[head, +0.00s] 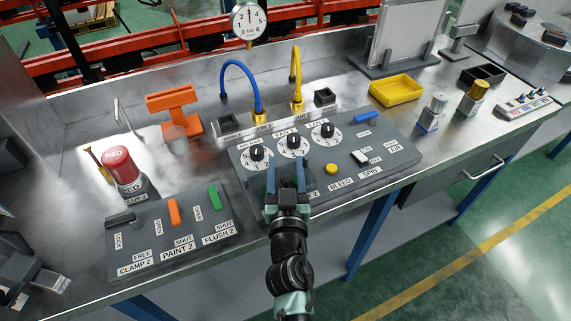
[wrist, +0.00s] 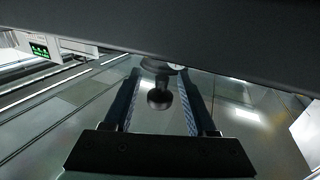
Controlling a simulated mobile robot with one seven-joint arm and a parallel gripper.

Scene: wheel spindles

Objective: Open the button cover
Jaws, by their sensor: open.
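My gripper (head: 286,173) is open over the middle grey control panel (head: 375,166), its two blue fingers apart just below the dials in the head view. In the wrist view the open fingers (wrist: 162,75) have a dark round-ended knob (wrist: 158,97) showing between them; I cannot tell how near it is. A yellow button (head: 331,169) sits on the panel to the right of my gripper. A clear-topped cylinder (head: 436,107) stands on a blue base farther right. I cannot tell which piece is the button cover, or whether it is open.
Dials (head: 293,143) line the panel's back, with blue (head: 241,80) and yellow (head: 297,75) hoses behind. A lever panel (head: 172,230) and a red-topped cylinder (head: 118,165) stand left. A yellow tray (head: 397,90) and gold-topped cylinder (head: 474,98) stand right. The bench's right front is clear.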

